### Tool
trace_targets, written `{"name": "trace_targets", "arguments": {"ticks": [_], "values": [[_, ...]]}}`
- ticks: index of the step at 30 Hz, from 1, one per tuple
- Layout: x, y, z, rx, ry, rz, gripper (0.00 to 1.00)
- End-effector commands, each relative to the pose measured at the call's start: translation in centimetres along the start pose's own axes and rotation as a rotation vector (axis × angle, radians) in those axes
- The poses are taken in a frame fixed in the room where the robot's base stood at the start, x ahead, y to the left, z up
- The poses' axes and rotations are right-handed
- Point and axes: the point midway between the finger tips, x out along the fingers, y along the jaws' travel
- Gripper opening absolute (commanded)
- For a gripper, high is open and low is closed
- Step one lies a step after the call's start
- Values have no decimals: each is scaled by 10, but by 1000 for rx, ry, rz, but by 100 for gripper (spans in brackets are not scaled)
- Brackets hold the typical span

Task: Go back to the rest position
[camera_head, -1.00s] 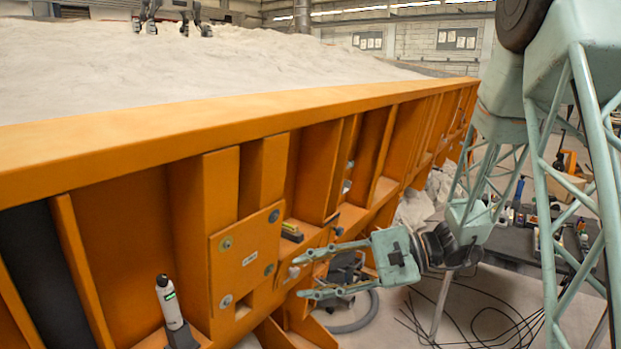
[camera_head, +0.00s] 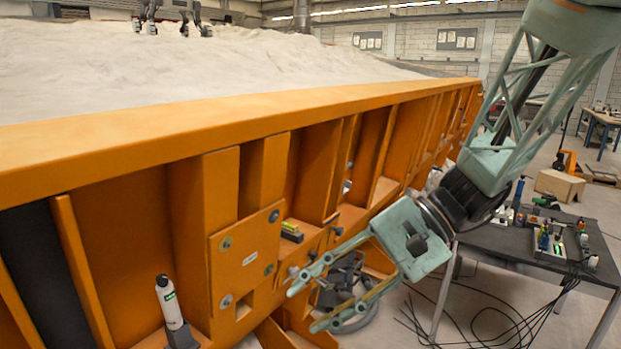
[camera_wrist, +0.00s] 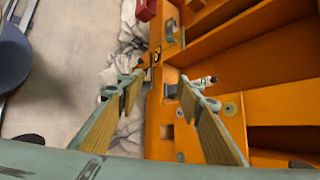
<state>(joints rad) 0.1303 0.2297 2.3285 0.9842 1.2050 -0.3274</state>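My gripper (camera_head: 304,309) is open and empty in the head view. It points left and slightly down, in front of the orange sandbed frame (camera_head: 300,104). In the wrist view my gripper (camera_wrist: 158,88) also shows its two fingers spread with nothing between them. The frame's orange ribs (camera_wrist: 262,100) fill the right of that view. Whether a fingertip touches the frame cannot be told.
A white bottle (camera_head: 168,302) stands in a holder on the frame, lower left. A small spirit level (camera_head: 292,232) rests on a ledge near my gripper. A dark table (camera_head: 508,246) with tools and bottles stands at right, cables below it. A red box (camera_wrist: 146,9) shows in the wrist view.

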Motion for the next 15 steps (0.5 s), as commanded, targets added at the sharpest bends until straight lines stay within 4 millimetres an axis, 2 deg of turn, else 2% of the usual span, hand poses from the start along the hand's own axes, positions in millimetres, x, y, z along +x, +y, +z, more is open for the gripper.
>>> {"name": "trace_targets", "arguments": {"ticks": [6, 15], "values": [[-9, 15, 27, -55, 31, 83, 33], [-23, 38, 57, -128, 84, 193, 33]]}}
